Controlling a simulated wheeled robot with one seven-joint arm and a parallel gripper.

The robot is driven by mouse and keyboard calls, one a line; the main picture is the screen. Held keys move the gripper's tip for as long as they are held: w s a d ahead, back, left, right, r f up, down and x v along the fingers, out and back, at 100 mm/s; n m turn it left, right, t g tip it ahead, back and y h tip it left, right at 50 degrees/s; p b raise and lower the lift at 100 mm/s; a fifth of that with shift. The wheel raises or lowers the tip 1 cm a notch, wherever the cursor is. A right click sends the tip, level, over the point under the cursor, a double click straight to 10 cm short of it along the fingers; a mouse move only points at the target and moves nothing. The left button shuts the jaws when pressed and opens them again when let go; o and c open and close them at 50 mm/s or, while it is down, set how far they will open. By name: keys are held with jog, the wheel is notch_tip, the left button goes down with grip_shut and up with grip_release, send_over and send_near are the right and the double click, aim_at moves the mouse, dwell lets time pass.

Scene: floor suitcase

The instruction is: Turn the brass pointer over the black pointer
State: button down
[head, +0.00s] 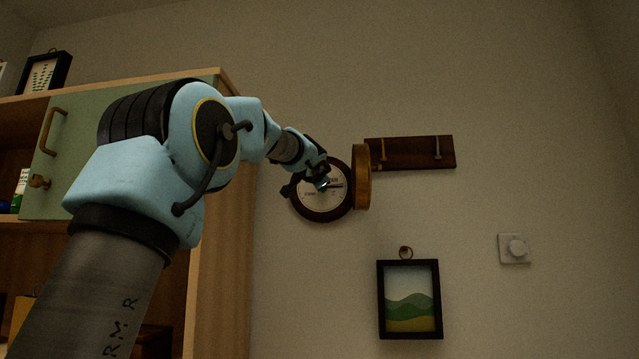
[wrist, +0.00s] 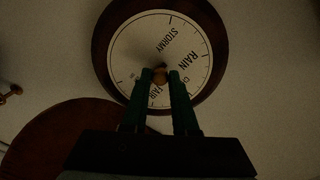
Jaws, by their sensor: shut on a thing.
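A round barometer with a dark rim (head: 298,205) and a white dial hangs on the wall; its dial (wrist: 133,40) fills the top middle of the wrist view, with STORMY, RAIN and FAIR legible. My gripper (head: 322,182) is at the dial's centre. In the wrist view its green fingers (wrist: 162,77) are closed around a small brass knob (wrist: 160,74) of the brass pointer. The pointer's arm is mostly hidden by the fingers. A thin dark line on the dial in the head view (head: 336,186) may be the black pointer; I cannot tell its exact angle.
A round wooden cover (head: 362,178) stands open, edge-on, at the barometer's right. A dark hook rail (head: 410,153), a framed landscape (head: 409,297) and a wall dial switch (head: 514,248) are further right and below. A cabinet (head: 225,200) is at left.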

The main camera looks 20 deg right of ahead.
jog(key=shift+m, duration=0.6)
jog(key=c, duration=0.7)
grip_release()
jog(key=shift+s, duration=0.1)
jog(key=b+v, duration=0.4)
jog(key=v, duration=0.6)
jog(key=shift+s+a, duration=0.2)
jog(key=shift+s, duration=0.1)
